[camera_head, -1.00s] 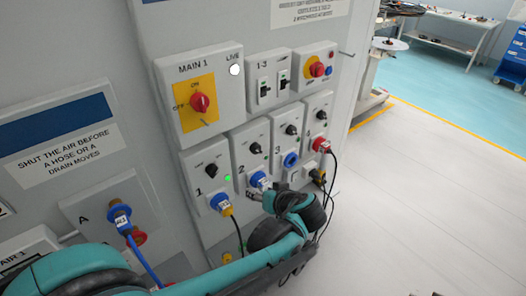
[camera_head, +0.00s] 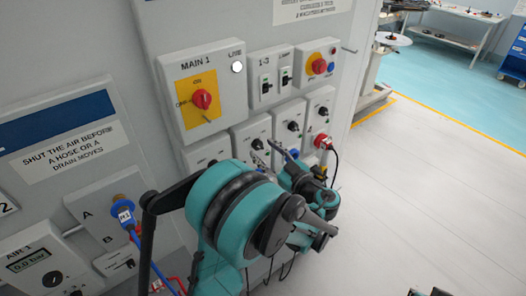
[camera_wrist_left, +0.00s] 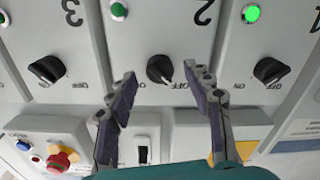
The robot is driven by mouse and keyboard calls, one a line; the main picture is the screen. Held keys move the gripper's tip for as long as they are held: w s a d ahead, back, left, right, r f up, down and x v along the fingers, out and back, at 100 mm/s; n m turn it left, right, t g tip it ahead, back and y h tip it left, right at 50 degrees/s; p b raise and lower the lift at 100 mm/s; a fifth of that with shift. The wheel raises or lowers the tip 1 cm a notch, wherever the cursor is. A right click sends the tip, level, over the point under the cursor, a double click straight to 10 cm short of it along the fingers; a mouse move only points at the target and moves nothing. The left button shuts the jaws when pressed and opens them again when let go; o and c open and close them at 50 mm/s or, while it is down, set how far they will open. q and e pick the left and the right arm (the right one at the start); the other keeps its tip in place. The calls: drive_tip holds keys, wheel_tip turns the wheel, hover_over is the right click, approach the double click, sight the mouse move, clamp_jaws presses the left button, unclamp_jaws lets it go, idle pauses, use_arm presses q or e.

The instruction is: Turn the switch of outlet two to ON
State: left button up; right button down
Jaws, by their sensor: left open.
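The black rotary switch of outlet two (camera_wrist_left: 160,70) sits on the grey panel marked 2, upside down in the left wrist view. Its white pointer is on the OFF side. The small green lamp (camera_wrist_left: 118,10) on that panel looks dark. My left gripper (camera_wrist_left: 162,82) is open, its fingers on either side of the switch with gaps between. It cannot be told whether the tips touch the panel. In the head view my left gripper (camera_head: 271,157) is in front of outlet two and my arm hides the sockets below. Dark parts, perhaps my right gripper (camera_head: 428,293), show at the bottom edge.
The switches of outlet one (camera_wrist_left: 271,71), lamp lit green, and outlet three (camera_wrist_left: 46,70) flank it. A breaker box (camera_head: 271,82), the main switch (camera_head: 202,98) and a red-yellow knob (camera_head: 318,67) are above. An air station (camera_head: 50,262) stands left. Floor at right is clear.

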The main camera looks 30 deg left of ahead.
use_arm(q)
drive_tip(key=shift+w+a, duration=0.25)
drive_tip(key=shift+a, duration=0.4)
drive_tip(key=c, duration=1.2)
drive_tip(key=shift+o, duration=0.2)
